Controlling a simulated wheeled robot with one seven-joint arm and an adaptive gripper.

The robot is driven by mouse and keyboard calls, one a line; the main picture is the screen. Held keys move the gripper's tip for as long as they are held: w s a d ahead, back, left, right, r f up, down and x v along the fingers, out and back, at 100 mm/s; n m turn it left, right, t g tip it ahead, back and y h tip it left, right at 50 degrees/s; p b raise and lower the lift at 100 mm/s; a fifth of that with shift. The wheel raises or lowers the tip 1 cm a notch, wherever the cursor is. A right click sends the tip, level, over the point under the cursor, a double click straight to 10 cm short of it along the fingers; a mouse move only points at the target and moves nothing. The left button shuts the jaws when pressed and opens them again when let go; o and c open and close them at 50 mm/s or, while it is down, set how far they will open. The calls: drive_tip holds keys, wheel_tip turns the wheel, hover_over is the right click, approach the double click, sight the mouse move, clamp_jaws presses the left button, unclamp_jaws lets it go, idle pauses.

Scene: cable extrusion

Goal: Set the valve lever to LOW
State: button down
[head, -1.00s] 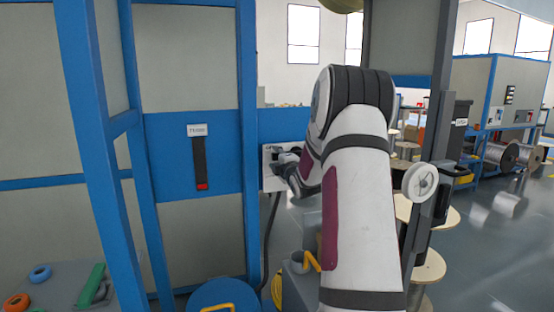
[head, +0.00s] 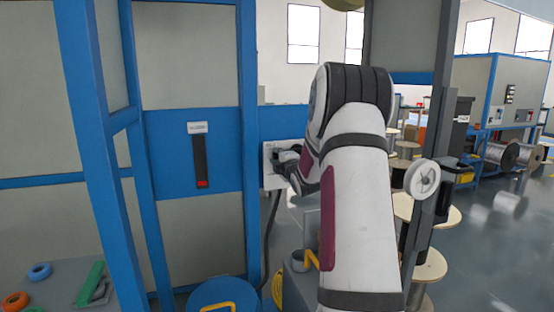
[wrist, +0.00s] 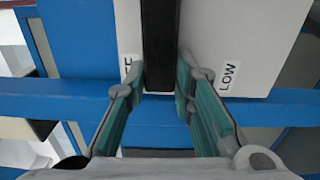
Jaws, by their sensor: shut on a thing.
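The valve lever (wrist: 160,40) is a black bar running down the middle of the wrist view, in front of a white plate (wrist: 215,25). The plate carries a LOW label (wrist: 229,75) to the right of the lever. A second label (wrist: 127,70) left of it is partly hidden by a finger and not readable. My gripper (wrist: 160,82) has its teal-lined fingers on either side of the lever and is shut on it. In the head view the white plate (head: 268,172) is on the blue frame, and my arm and gripper hide the lever.
A blue post (head: 248,80) stands just left of the plate. A panel slot with a red mark (head: 201,184) is further left. A dark cable (head: 269,235) hangs below the plate. Wooden spools (head: 430,266) stand right of my arm.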

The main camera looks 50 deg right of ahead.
wheel_tip(320, 180, down, 6)
drive_tip(key=s+d+n+b, duration=0.1)
drive_tip(key=n+b, duration=0.7)
drive_tip(key=b, duration=0.9)
drive_tip(key=shift+s+d+b, duration=0.15)
drive_tip(key=shift+d+b, duration=0.25)
drive_tip(key=shift+d, duration=0.15)
drive_tip(key=shift+r, duration=0.1)
drive_tip(key=c, duration=1.4)
unclamp_jaws()
drive_tip(key=shift+o, duration=0.2)
